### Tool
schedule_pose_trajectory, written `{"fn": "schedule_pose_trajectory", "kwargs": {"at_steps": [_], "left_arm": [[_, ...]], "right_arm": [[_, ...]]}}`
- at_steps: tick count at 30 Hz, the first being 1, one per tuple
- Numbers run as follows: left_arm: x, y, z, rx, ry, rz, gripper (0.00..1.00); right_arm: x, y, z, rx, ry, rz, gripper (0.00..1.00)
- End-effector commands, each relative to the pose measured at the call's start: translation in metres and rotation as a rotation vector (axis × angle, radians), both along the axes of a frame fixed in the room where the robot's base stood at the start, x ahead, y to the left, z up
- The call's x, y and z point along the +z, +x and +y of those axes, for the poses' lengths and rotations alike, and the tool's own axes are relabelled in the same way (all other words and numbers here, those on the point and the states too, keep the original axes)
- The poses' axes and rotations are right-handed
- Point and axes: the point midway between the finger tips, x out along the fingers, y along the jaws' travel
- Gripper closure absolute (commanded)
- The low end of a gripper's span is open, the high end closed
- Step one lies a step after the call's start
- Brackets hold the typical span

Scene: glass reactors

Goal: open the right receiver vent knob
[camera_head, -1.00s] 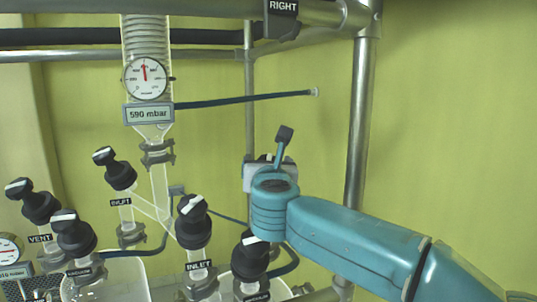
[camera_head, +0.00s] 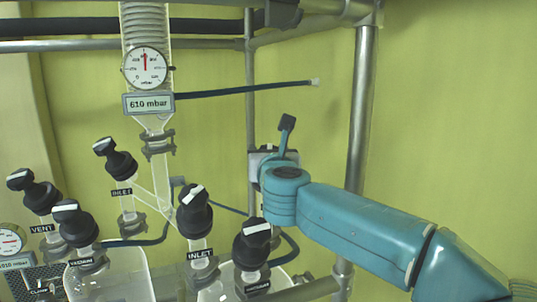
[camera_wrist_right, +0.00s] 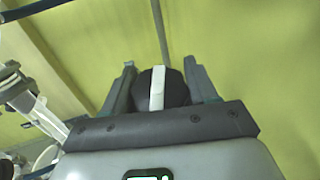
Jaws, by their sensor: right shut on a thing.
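In the right wrist view, a black round knob with a white bar (camera_wrist_right: 157,90) sits between the two dark fingers of my right gripper (camera_wrist_right: 160,78). The gripper is shut on it. The white bar stands nearly upright in that picture. No label on this knob is readable, and the knob is hidden in the head view. There, my right gripper (camera_head: 264,162) is partly covered by its own teal wrist, right of the black INLET knob (camera_head: 195,210) and above the vacuum knob (camera_head: 252,243). My left gripper is not in view.
A dial gauge (camera_head: 145,68) with a 610 mbar display (camera_head: 148,103) hangs at upper left. Several black knobs, including a VENT knob (camera_head: 35,190), stand on glassware at left. A metal post (camera_head: 362,110) rises behind my right arm. Open wall lies to the right.

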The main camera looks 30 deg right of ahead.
Motion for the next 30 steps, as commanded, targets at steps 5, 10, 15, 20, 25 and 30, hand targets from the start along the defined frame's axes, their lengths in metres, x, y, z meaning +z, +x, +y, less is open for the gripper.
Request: {"fn": "schedule_pose_trajectory", "kwargs": {"at_steps": [5,10,15,20,25,30], "left_arm": [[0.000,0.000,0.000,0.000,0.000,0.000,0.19],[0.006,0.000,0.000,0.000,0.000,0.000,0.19],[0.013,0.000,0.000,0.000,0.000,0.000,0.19],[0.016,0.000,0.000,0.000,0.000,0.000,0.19],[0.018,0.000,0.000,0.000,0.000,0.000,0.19],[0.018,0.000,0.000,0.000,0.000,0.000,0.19]], "right_arm": [[0.002,0.000,0.000,0.101,-0.055,0.022,0.73],[0.004,0.000,0.001,0.207,-0.112,0.048,0.73],[0.005,0.001,0.003,0.296,-0.163,0.060,0.73],[0.006,0.001,0.004,0.357,-0.198,0.067,0.73],[0.004,0.000,0.005,0.392,-0.213,0.081,0.73],[0.002,0.000,0.005,0.404,-0.218,0.089,0.73]]}}
